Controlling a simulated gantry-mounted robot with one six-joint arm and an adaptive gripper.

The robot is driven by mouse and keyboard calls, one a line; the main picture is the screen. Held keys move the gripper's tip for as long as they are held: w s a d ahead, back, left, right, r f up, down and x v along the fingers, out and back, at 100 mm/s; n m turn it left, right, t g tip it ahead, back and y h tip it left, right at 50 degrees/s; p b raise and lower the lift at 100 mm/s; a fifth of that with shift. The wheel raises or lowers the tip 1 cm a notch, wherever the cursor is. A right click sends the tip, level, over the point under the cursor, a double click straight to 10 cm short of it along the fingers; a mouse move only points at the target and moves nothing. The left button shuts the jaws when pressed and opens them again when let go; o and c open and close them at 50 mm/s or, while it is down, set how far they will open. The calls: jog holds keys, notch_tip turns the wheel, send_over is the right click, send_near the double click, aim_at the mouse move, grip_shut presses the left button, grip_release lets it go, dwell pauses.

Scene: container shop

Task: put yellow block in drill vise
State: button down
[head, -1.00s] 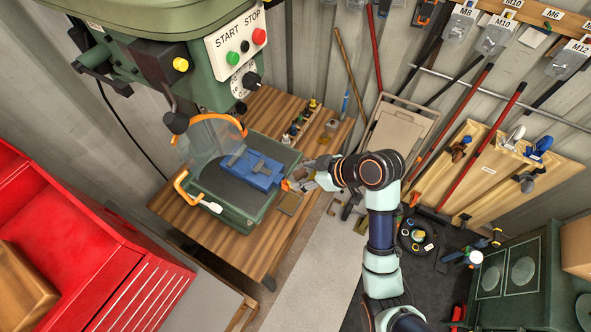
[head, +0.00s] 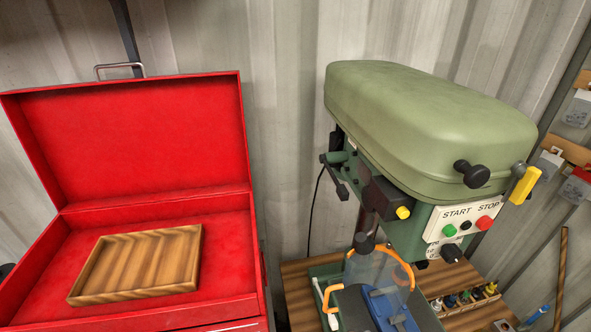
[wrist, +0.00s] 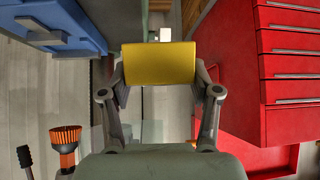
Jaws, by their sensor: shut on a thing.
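In the wrist view, my gripper (wrist: 160,80) is shut on a yellow block (wrist: 158,64), with one finger at each side of it. A blue body that looks like the drill vise (wrist: 65,25) is at the upper left, apart from the block. In the head view, the blue drill vise (head: 388,305) sits at the bottom under the drill press, partly behind a clear shield (head: 375,272). The frame's bottom edge cuts it off. My gripper and the held block cannot be made out in the head view.
The green drill press (head: 425,120) stands over the wooden bench (head: 298,285). Its shield has orange edging. A rack of small bottles (head: 465,297) is to the right. An open red toolbox (head: 150,140) with a wooden tray (head: 140,265) is at left. Red drawers (wrist: 290,75) fill the wrist view's right.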

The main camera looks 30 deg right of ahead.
jog(key=w+a+n+p, duration=0.1)
jog(key=w+a, duration=0.2)
jog(key=a, duration=0.6)
jog(key=w+a+r+n+y+p, duration=0.1)
jog(key=w+a, duration=0.3)
jog(key=a, duration=0.6)
jog(key=w+a+n+y+p, duration=0.1)
jog(key=w+a, duration=0.3)
jog(key=a, duration=0.5)
jog(key=shift+a+r+p, duration=0.15)
jog(key=shift+p, duration=0.55)
jog(key=shift+w, duration=0.1)
